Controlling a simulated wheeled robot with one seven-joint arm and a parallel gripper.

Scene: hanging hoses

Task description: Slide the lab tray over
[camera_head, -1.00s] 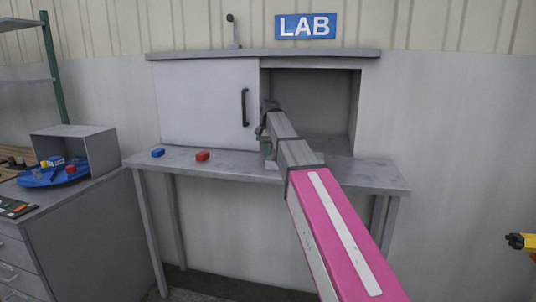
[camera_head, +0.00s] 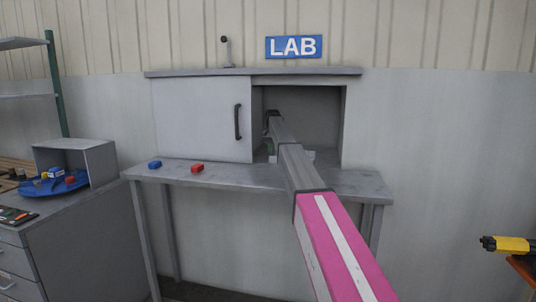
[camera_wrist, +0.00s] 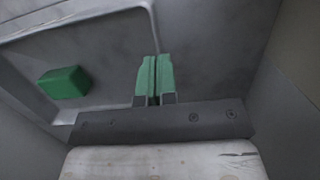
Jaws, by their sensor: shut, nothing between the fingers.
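The wrist view shows a grey lab tray (camera_wrist: 75,22) with a raised pale rim and a green block (camera_wrist: 63,83) in it, at the left. My gripper's green fingers (camera_wrist: 156,58) are shut together and empty, by the tray's right-hand rim. I cannot tell whether they touch it. In the head view my arm reaches into the open right half of the LAB hatch (camera_head: 325,110).
A sliding door (camera_head: 195,120) with a black handle (camera_head: 238,122) covers the hatch's left half. A blue block (camera_head: 155,164) and a red block (camera_head: 197,168) lie on the ledge (camera_head: 235,176) in front. A cabinet (camera_head: 85,240) stands at left; a yellow-black tool (camera_head: 508,245) is at right.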

